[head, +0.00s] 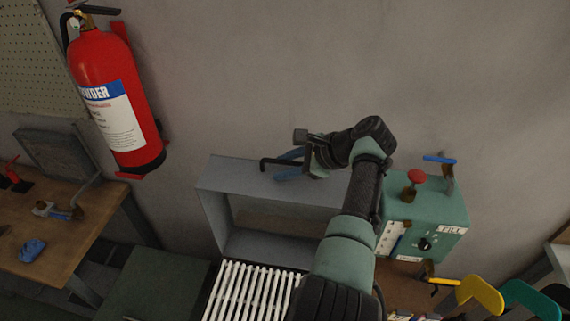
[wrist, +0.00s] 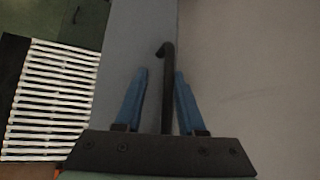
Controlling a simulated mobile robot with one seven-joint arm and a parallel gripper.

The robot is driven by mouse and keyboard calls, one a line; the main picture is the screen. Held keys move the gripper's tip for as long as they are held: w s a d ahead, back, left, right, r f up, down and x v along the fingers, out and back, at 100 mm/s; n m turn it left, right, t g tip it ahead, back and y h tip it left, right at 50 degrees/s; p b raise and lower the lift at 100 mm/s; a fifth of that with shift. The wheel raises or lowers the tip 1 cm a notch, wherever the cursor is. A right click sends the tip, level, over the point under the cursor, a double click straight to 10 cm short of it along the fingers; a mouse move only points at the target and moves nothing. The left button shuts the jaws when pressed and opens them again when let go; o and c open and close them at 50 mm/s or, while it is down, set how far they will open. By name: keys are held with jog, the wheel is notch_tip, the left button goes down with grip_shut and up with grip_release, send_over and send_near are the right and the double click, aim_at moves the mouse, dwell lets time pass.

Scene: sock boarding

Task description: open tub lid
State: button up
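A grey box-like body (head: 213,205) stands against the wall, with a flat top and a recessed front. I cannot tell for sure which part of it is the tub lid. A black bent handle (head: 266,163) sticks out over its top edge. My gripper (head: 284,163) is over that top, its blue fingers pointing left. In the wrist view the handle (wrist: 168,85) runs between the fingers of my gripper (wrist: 161,73), with gaps on both sides. The fingers are apart and do not appear to press on it.
A white slatted rack (head: 250,290) lies in front of the grey body. A green control box (head: 425,215) with a red knob (head: 416,177) stands right. A red fire extinguisher (head: 110,95) hangs upper left. A wooden bench (head: 60,240) is at left. The wall above is bare.

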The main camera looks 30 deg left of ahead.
jog(key=shift+r, duration=0.15)
jog(key=b+v, duration=0.3)
jog(key=v, duration=0.9)
jog(key=shift+d+r, duration=0.25)
jog(key=shift+d, duration=0.15)
